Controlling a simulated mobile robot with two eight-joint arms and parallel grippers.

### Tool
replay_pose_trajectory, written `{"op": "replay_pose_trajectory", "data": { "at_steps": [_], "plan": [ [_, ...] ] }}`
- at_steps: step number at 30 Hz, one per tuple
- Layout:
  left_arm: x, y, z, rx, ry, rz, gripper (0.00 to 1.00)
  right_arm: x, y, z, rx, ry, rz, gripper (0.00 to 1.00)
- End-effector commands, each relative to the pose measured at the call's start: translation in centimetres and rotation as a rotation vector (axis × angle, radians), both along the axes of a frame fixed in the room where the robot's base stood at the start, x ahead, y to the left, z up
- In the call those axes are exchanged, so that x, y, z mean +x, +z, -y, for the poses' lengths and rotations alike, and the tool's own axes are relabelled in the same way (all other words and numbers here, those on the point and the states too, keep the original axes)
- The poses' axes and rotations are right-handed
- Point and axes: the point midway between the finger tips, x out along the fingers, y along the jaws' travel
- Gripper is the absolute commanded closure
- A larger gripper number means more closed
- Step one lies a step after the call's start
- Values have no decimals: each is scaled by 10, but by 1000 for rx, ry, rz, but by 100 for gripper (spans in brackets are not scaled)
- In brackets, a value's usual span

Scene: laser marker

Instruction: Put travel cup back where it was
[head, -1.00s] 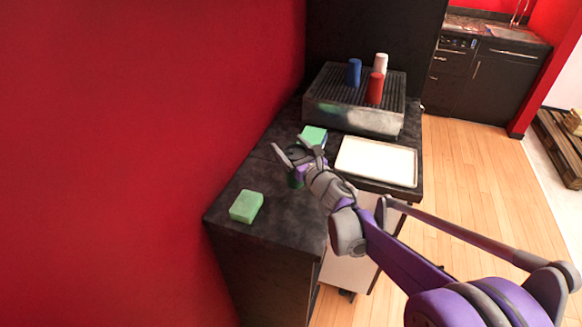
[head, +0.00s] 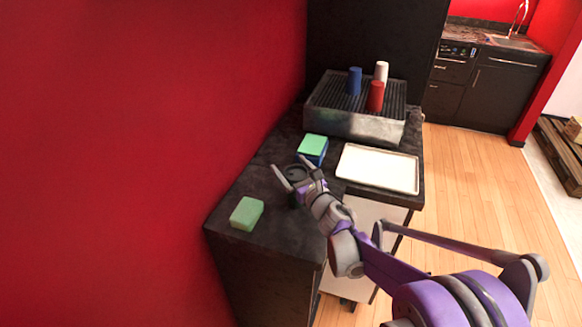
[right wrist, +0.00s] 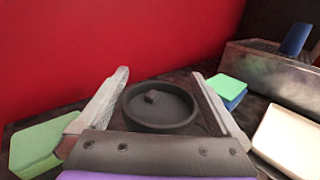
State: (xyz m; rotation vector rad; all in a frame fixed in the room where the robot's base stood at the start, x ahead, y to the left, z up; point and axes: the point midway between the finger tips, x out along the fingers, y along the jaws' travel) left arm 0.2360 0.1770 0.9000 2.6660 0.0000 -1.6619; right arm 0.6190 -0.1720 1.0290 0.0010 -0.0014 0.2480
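The travel cup (right wrist: 162,112) is dark with a round lid and a small raised knob. In the right wrist view it stands upright between the two fingers of my right gripper (right wrist: 160,74). The fingers are spread wide on either side of it, and I see no firm grip. In the head view the cup (head: 296,172) is a small dark round shape on the black counter, partly hidden by my right gripper (head: 287,164). My left gripper is not in view.
A green sponge (head: 247,213) lies near the counter's front left. A green and blue sponge stack (head: 312,148) is just behind the cup. A white tray (head: 378,168) lies to the right. A grey ribbed machine (head: 350,122) at the back bears blue, red and white cups.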

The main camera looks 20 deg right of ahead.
Motion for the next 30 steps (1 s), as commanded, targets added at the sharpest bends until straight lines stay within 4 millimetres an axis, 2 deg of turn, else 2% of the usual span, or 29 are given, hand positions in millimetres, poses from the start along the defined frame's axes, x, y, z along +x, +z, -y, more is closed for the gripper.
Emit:
{"op": "replay_pose_trajectory", "data": {
  "at_steps": [5,7,21,25,30],
  "plan": [
    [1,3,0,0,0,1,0,0,4,0,0,0,0,0],
    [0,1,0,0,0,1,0,-6,4,2,1,-1,0,0],
    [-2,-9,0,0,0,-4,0,-96,3,25,0,-2,0,0],
    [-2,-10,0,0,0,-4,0,-110,3,29,-1,-2,0,0],
    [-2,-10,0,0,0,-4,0,-117,3,30,0,0,0,0]
  ]
}}
